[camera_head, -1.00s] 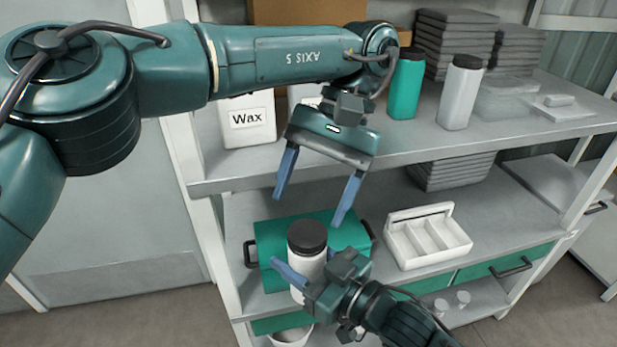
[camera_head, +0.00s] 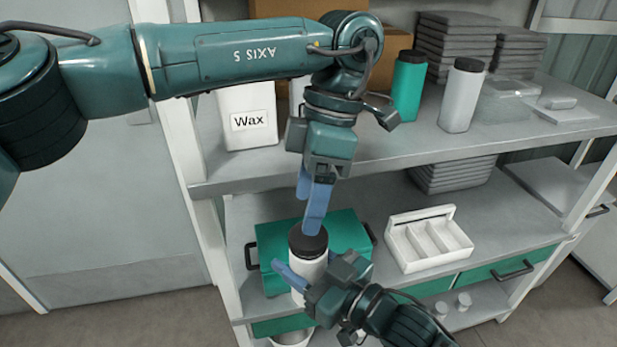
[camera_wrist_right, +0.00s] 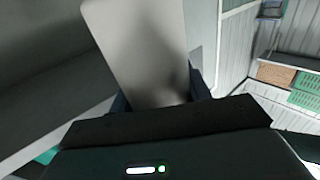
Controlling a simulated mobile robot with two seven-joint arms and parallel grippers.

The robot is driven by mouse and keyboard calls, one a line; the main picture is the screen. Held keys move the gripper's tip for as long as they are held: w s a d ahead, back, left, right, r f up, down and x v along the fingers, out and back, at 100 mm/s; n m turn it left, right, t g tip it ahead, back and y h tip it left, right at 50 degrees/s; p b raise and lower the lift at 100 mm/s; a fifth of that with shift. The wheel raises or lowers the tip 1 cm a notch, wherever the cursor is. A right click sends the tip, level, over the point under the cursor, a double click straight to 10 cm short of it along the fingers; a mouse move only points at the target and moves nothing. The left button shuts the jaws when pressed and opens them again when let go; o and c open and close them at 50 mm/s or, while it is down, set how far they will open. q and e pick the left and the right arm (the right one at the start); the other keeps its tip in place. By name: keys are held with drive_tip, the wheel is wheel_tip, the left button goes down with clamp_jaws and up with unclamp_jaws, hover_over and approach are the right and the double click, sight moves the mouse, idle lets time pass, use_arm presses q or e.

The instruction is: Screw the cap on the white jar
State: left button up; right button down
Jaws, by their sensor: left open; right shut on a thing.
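The white jar (camera_head: 306,272) stands upright with its black cap (camera_head: 308,241) on top; I cannot tell how tightly the cap sits. My right gripper (camera_head: 298,279) is shut on the jar's body from the right. In the right wrist view the jar (camera_wrist_right: 138,50) is a pale shape between the dark fingers. My left gripper (camera_head: 310,212) is open and points down right above the cap. Its blue fingers are seen nearly edge-on, one partly hiding the other. The front fingertip overlaps the cap's upper edge in the picture; I cannot tell if it touches.
A green toolbox (camera_head: 345,230) sits behind the jar on the lower shelf, with a white divided caddy (camera_head: 428,262) to the right. The upper shelf (camera_head: 370,165) holds a Wax container (camera_head: 247,140), a green bottle (camera_head: 408,90) and a grey bottle (camera_head: 460,100), close to my left arm.

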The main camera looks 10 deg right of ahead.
use_arm(q)
drive_tip(key=n, duration=0.6)
drive_tip(key=shift+s+r+h, duration=0.1)
drive_tip(key=shift+r+h, duration=0.15)
drive_tip(key=shift+h, duration=0.05)
drive_tip(key=n, duration=0.4)
drive_tip(key=n+t, duration=0.1)
drive_tip(key=n, duration=0.1)
drive_tip(key=shift+a+r+h, duration=0.1)
drive_tip(key=shift+r+h, duration=0.25)
drive_tip(key=shift+h, duration=0.05)
drive_tip(key=n, duration=0.6)
drive_tip(key=shift+s+r+t+h, duration=0.1)
drive_tip(key=shift+r+t+h, duration=0.2)
drive_tip(key=shift+r+h, duration=0.1)
drive_tip(key=n, duration=0.4)
drive_tip(key=r+n, duration=0.1)
drive_tip(key=n, duration=0.1)
drive_tip(key=shift+s+h, duration=0.1)
drive_tip(key=shift+h, duration=0.2)
drive_tip(key=shift+f, duration=0.1)
hover_over(308, 271)
drive_tip(key=w, duration=0.3)
drive_tip(key=shift+s+d+f, duration=0.1)
drive_tip(key=shift+d+f, duration=0.05)
drive_tip(key=shift+f, duration=1.85)
drive_tip(key=shift+s+d+f, duration=0.1)
drive_tip(key=shift+f, duration=1.9)
drive_tip(key=c, duration=1.1)
